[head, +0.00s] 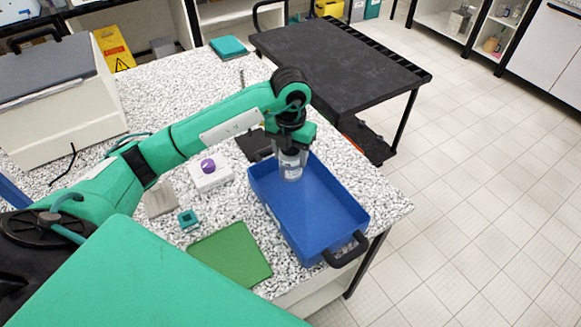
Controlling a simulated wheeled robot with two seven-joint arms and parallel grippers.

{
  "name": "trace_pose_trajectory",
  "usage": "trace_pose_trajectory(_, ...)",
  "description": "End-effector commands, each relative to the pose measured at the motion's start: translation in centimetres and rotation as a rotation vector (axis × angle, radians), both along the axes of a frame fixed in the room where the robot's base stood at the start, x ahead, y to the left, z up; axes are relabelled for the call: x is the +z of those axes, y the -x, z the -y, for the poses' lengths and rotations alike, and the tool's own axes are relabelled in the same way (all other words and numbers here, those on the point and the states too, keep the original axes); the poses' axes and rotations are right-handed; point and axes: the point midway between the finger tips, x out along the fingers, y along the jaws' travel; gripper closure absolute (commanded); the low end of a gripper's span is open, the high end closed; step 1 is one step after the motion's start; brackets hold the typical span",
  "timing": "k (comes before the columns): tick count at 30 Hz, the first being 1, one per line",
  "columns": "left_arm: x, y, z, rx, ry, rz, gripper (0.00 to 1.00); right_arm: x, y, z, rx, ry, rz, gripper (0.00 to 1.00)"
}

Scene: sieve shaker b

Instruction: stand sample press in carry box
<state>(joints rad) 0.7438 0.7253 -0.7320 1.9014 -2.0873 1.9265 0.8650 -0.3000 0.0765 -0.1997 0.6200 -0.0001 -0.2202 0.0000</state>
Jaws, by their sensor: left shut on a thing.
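The blue carry box (352,212) sits on the speckled bench near its right end, with a black handle at its near end. My left gripper (291,150) points down over the far end of the box. It is shut on a small grey, partly clear cylinder, which I take to be the sample press (291,168). The press is upright, over or within the box's far left part. I cannot tell whether its base touches the box floor. The fingertips are partly hidden by the wrist. My right gripper is not in view.
A green mat (230,256), a small teal block (188,219) and a white block with a purple knob (209,174) lie left of the box. A black cart (340,62) stands behind the bench. The rest of the box floor looks empty.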

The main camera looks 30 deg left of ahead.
Motion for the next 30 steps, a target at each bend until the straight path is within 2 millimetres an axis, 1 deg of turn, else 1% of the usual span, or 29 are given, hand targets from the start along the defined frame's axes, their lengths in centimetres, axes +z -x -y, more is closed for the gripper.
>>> trace_pose_trajectory(1, -0.5, 0.0, 0.0, 0.001, 0.0, -0.001, 0.85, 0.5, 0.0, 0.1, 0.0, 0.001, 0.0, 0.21)
trace_pose_trajectory(3, -1.4, 0.0, 0.0, 0.001, 0.001, -0.001, 0.85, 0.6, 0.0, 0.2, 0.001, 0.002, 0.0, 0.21)
trace_pose_trajectory(8, -2.3, -0.1, 0.0, 0.0, 0.001, 0.002, 0.85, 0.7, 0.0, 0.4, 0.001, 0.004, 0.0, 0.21)
trace_pose_trajectory(10, -3.0, 0.0, 0.0, 0.0, 0.001, 0.0, 0.85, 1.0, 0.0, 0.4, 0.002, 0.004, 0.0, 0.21)
trace_pose_trajectory(15, -5.4, 0.0, 0.1, 0.0, 0.001, -0.001, 0.85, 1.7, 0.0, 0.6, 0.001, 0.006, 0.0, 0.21)
trace_pose_trajectory(17, -6.0, 0.0, 0.0, 0.0, 0.001, 0.001, 0.85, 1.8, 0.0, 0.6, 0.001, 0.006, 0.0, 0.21)
trace_pose_trajectory(24, -6.3, -0.1, 0.0, 0.0, 0.001, 0.003, 0.85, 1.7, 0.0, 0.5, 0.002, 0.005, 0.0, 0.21)
trace_pose_trajectory(28, -6.7, -0.1, 0.0, -0.001, 0.001, 0.003, 0.85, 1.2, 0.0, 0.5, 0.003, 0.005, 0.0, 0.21)
trace_pose_trajectory(29, -6.6, 0.0, 0.0, -0.001, 0.0, 0.002, 0.41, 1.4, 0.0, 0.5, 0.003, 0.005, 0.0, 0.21)
trace_pose_trajectory(30, -6.6, 0.0, 0.0, -0.001, 0.001, 0.002, 0.33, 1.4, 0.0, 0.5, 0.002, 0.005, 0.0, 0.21)
